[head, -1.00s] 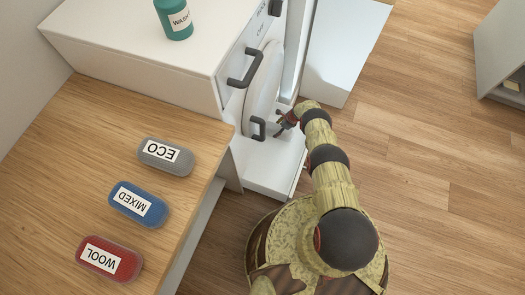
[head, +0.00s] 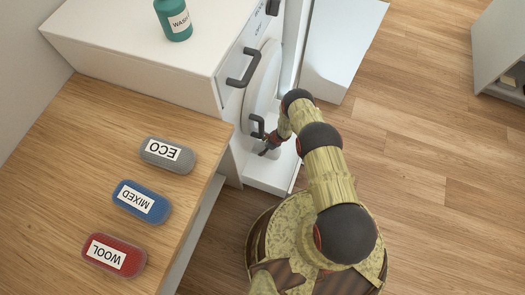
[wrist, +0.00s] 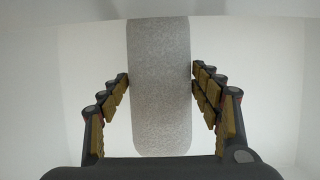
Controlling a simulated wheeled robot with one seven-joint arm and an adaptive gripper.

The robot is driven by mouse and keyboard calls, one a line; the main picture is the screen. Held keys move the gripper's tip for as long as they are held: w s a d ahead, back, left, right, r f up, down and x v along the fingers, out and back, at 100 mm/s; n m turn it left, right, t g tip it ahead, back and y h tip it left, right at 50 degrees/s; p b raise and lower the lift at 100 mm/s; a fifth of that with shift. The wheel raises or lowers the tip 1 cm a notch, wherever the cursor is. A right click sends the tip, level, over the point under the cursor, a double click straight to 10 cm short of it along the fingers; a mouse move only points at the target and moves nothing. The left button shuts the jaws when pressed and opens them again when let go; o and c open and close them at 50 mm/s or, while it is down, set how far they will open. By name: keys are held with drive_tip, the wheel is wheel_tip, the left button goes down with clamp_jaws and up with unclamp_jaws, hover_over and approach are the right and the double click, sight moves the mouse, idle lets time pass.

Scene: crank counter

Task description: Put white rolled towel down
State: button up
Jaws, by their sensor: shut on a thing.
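The white rolled towel (wrist: 160,95) shows in the wrist view as a pale grey, speckled upright roll between my fingers. My gripper (wrist: 160,84) is shut on it, with a padded finger against each side. In the head view my gripper (head: 267,150) is low beside the round white door, over a low white surface (head: 263,180). The towel cannot be made out in the head view. In the wrist view plain white surfaces surround the towel, and I cannot tell whether its lower end touches one.
The round white door (head: 262,88) has a dark handle (head: 257,128) close to my gripper. A white machine (head: 125,45) carries a green wash bottle (head: 173,20). The wooden counter (head: 75,150) holds ECO, MIXED and WOOL cases. The wooden floor at right is clear.

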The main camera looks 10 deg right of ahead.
drive_tip(key=shift+s+a, duration=0.4)
drive_tip(key=shift+a, duration=0.05)
drive_tip(key=shift+s+f, duration=0.1)
drive_tip(key=shift+f, duration=0.05)
drive_tip(key=shift+f+b, duration=1.1)
drive_tip(key=shift+f, duration=0.5)
drive_tip(key=shift+f, duration=0.15)
drive_tip(key=o, duration=1.3)
drive_tip(key=p+v, duration=0.6)
drive_tip(key=v, duration=0.6)
